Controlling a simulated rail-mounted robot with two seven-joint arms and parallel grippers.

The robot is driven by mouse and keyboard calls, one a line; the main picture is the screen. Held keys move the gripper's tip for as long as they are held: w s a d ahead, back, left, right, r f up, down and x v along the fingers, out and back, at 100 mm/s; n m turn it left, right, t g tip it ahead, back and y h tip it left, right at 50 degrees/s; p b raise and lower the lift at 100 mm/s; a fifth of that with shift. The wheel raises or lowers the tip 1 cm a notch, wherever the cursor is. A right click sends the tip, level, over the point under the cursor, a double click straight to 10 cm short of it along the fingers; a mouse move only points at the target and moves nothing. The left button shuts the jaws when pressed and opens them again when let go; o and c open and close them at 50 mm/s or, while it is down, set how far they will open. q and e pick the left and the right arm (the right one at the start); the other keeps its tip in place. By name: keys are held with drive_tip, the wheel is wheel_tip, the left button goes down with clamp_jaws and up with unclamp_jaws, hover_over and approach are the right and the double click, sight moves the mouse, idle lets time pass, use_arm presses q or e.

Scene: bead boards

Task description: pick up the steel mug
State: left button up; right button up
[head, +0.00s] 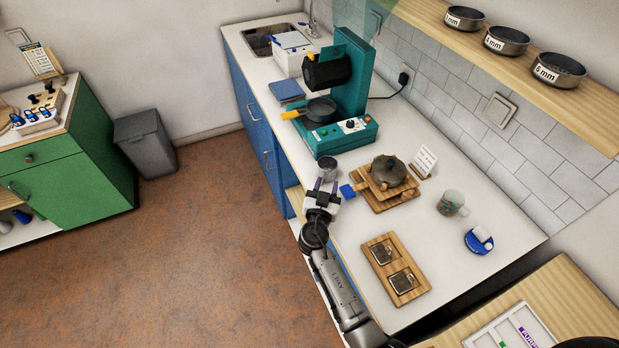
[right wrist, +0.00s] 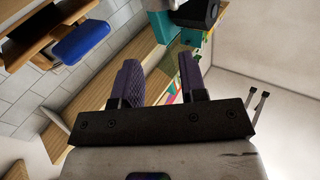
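I cannot make out the mug in that view. My left gripper is not in view.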

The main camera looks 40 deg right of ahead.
sight(325, 173)
drive_tip(key=shift+n+y, duration=0.5)
drive_tip(key=shift+n, duration=0.3)
drive_tip(key=f, duration=0.1)
drive_tip(key=a+f+b, duration=0.1)
drive_tip(key=w+f, duration=0.1)
drive_tip(key=f, duration=0.1)
drive_tip(key=shift+a, duration=0.25)
drive_tip(key=shift+w+f+t, duration=0.1)
drive_tip(key=shift+w+t, duration=0.15)
drive_tip(key=shift+t, duration=0.05)
drive_tip(key=shift+x, duration=2.25)
drive_tip(key=shift+f, duration=0.1)
drive_tip(key=shift+c, duration=0.4)
clamp_jaws()
